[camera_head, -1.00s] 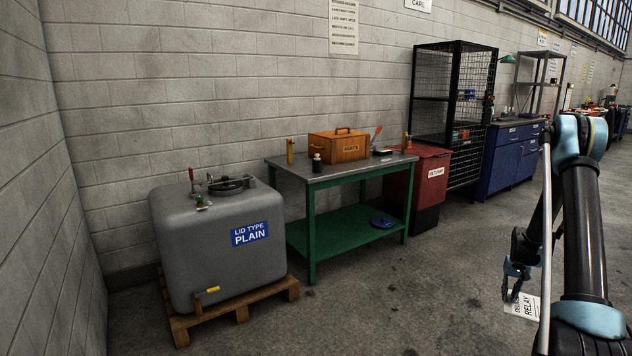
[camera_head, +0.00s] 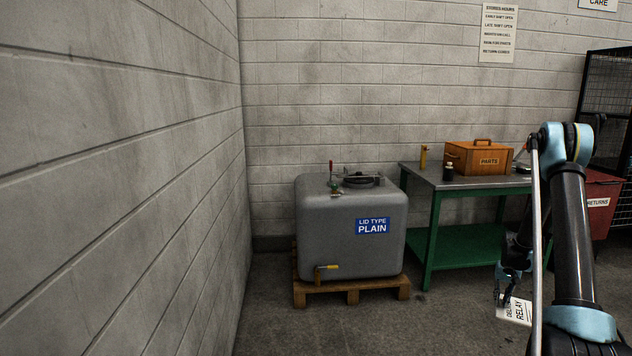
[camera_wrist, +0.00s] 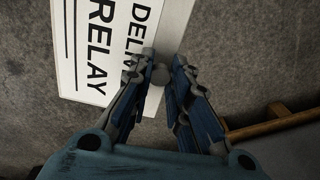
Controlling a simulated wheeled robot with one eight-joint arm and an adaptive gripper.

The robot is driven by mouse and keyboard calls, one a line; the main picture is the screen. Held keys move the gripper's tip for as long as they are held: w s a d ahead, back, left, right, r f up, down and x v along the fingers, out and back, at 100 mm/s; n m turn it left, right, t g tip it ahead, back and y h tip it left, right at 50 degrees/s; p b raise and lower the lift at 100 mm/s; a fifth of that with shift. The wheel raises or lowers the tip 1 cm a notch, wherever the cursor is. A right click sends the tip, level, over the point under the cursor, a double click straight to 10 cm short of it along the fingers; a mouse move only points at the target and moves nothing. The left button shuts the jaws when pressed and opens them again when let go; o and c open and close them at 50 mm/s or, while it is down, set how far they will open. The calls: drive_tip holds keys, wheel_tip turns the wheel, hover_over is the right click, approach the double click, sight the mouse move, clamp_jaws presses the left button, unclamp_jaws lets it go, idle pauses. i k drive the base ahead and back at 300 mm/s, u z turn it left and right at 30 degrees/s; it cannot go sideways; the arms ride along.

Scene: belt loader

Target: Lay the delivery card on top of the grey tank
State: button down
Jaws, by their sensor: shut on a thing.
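The grey tank (camera_head: 340,240) stands on a wooden pallet (camera_head: 352,290) near the wall corner, with a blue label reading LID TYPE PLAIN. On its top are a dark round lid (camera_head: 365,180) and a red-handled valve (camera_head: 332,175). My gripper (camera_head: 502,296) is low at the right, well apart from the tank and in front of the table. It is shut on the white delivery card (camera_head: 518,311). In the wrist view the fingers (camera_wrist: 160,85) pinch the card (camera_wrist: 95,45) at its edge; parts of its print are hidden or cut off.
A green table (camera_head: 430,235) with a grey top stands right of the tank, bearing an orange PARTS box (camera_head: 478,158), a dark bottle and a brass cylinder. A red RETURNS bin (camera_head: 598,195) is farther right. A block wall (camera_head: 120,180) closes the left side. Floor before the tank is clear.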

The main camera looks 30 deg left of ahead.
sight(334, 175)
drive_tip(key=u, duration=1.1)
drive_tip(key=i, duration=1)
